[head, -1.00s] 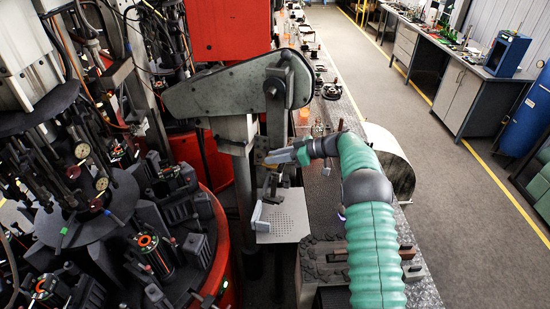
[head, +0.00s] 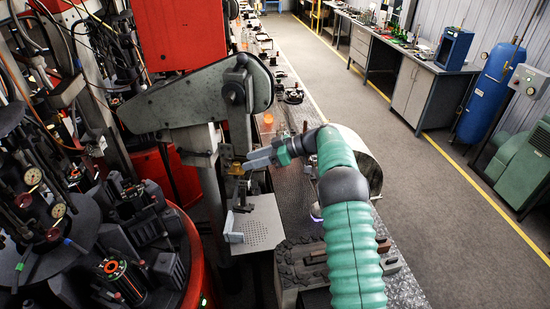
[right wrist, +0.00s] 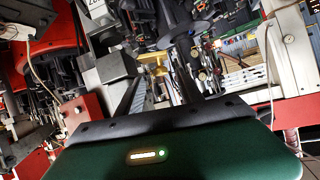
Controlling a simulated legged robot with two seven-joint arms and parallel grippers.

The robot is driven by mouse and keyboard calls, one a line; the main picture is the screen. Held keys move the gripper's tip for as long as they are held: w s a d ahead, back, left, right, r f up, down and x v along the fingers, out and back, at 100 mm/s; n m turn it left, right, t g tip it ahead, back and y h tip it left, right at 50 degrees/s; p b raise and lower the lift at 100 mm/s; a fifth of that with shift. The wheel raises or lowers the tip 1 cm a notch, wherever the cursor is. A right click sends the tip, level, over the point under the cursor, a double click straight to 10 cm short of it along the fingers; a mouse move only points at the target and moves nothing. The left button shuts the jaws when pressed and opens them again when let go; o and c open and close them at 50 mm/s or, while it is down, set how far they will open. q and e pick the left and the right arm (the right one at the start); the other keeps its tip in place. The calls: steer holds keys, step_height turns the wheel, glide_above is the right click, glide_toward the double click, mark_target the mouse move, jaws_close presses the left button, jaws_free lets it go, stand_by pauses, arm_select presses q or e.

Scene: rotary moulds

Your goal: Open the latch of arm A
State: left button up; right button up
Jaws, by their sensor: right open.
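A grey machine arm (head: 190,100) reaches across the middle of the head view above a post. Below its right end is a small yellow piece (head: 237,168), which looks like a latch part; no letter is readable. It also shows in the right wrist view (right wrist: 158,70), beyond and between the fingers. My right gripper (head: 250,161) is open and empty. Its fingertips point left at the yellow piece, close to it; I cannot tell whether they touch. Both dark fingers show in the right wrist view (right wrist: 160,82). My left gripper is not in view.
A perforated plate (head: 262,225) lies below the gripper. A red round base with dark fixtures (head: 190,262) stands at left. A workbench (head: 425,85) stands beyond the clear floor at right.

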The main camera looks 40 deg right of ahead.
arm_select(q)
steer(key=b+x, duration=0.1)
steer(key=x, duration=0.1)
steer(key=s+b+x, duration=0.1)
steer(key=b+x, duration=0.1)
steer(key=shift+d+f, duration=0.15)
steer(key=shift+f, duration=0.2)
arm_select(e)
steer(key=v, duration=1.2)
steer(key=shift+d+f, duration=0.2)
steer(key=shift+f, duration=0.05)
steer(key=shift+w+a, duration=0.1)
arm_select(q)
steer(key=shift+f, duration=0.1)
